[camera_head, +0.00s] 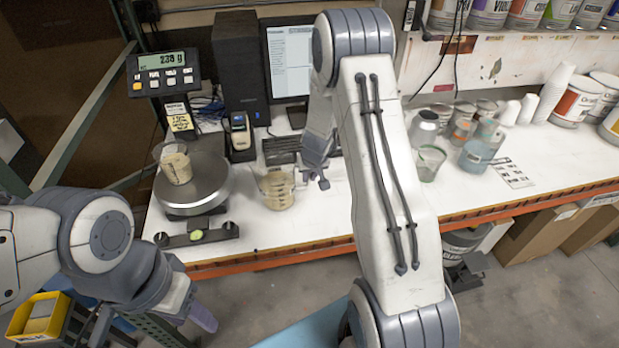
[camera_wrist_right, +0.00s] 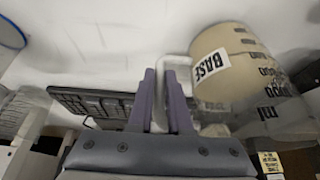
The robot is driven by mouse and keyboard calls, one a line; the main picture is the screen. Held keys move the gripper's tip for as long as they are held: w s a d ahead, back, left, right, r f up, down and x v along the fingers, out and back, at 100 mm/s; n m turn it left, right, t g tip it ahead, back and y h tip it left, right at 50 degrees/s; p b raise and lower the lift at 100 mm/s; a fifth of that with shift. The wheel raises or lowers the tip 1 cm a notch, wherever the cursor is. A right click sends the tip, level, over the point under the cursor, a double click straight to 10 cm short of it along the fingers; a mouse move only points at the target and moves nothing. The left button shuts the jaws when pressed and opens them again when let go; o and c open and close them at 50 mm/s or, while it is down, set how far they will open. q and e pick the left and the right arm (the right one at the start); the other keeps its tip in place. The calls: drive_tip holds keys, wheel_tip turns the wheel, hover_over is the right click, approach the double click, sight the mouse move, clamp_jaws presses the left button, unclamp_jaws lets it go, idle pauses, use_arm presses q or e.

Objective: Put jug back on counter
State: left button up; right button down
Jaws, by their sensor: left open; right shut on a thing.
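The jug (camera_head: 277,190), clear with beige liquid inside, is over the front part of the white counter (camera_head: 300,228), right of the scale. In the right wrist view the jug (camera_wrist_right: 225,80) shows a BASE label and printed markings. My right gripper (camera_head: 312,180) is at its handle side; in the wrist view its fingers (camera_wrist_right: 160,80) are shut on the pale handle. I cannot tell whether the jug's base touches the counter. My left gripper (camera_head: 152,322) is open and empty, low in front of the counter at the left.
A cup with beige liquid (camera_head: 175,164) stands on the scale (camera_head: 192,186), whose display (camera_head: 162,73) is lit. A keyboard (camera_head: 285,150) and monitor (camera_head: 288,60) are behind the jug. Several cups and cans (camera_head: 472,140) stand at right. Counter between is largely clear.

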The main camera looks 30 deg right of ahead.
drive_tip(key=shift+f, duration=0.15)
drive_tip(key=c, duration=0.8)
unclamp_jaws()
drive_tip(key=shift+c, duration=0.2)
drive_tip(key=shift+r, duration=0.25)
drive_tip(key=p+v, duration=0.6)
drive_tip(key=v, duration=0.5)
drive_tip(key=s+a+r+n+g+y, duration=0.15)
drive_tip(key=s+a+r, duration=0.25)
drive_tip(key=a, duration=0.6)
drive_tip(key=s+a+r+n+t+y, duration=0.1)
drive_tip(key=s+a+r+n+y, duration=0.15)
drive_tip(key=a+r, duration=0.45)
drive_tip(key=s+a+r+n+g, duration=0.1)
drive_tip(key=s+a+n, duration=0.1)
drive_tip(key=s, duration=0.5)
drive_tip(key=s+a+r+n+g+h, duration=0.1)
drive_tip(key=s+a, duration=0.3)
drive_tip(key=s, duration=0.4)
drive_tip(key=s+a+r+n+g, duration=0.2)
drive_tip(key=s+n, duration=0.1)
drive_tip(key=s, duration=0.4)
drive_tip(key=shift+s+a+h, duration=0.4)
